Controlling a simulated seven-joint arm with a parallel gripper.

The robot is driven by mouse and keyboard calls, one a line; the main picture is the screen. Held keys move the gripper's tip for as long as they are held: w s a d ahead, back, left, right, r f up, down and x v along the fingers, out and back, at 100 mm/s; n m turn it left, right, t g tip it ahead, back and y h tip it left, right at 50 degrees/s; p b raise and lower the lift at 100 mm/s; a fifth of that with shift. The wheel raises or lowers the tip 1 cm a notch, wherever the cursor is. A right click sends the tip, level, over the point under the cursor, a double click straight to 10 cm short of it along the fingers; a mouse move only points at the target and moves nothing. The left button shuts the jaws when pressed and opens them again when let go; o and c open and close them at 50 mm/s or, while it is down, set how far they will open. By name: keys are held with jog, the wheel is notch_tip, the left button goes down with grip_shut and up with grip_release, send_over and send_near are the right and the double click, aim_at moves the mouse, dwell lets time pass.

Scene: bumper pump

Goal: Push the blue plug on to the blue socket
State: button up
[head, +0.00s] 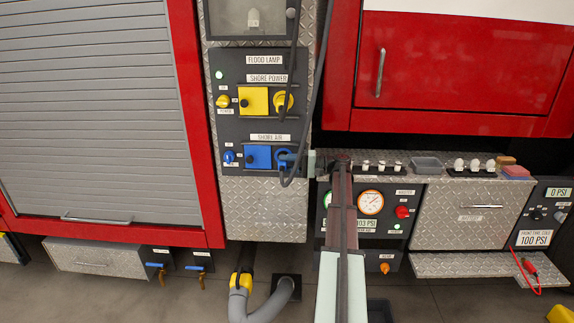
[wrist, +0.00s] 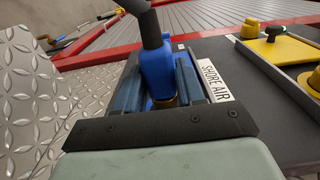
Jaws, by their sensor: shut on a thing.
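My gripper (head: 300,161) is at the right side of the SHORE AIR panel. In the wrist view its two fingers (wrist: 157,82) are shut on the blue plug (wrist: 157,70), one on each side. A dark hose leaves the plug's far end. A brass-coloured ring shows at the plug's near end, against the gripper's front bar. In the head view the blue plug (head: 284,157) is at the right end of the SHORE AIR row, beside a blue square plate (head: 258,157) with a black knob. The blue socket is not clearly visible; I cannot tell whether the plug touches it.
A yellow square plate (head: 254,100) and a yellow round fitting (head: 284,101) sit above in the SHORE POWER row. A dark hose (head: 291,180) loops below the plug and rises to the top. A gauge panel (head: 371,202) is at the right, behind my arm.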

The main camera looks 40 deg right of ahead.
jog(key=shift+w+d, duration=0.25)
jog(key=shift+d, duration=0.05)
dwell(0.5)
jog(key=o, duration=1.1)
jog(key=shift+c, duration=0.2)
jog(key=shift+s, duration=0.1)
jog(key=v, duration=1.3)
jog(key=shift+s+d, duration=0.15)
jog(key=shift+d, duration=0.15)
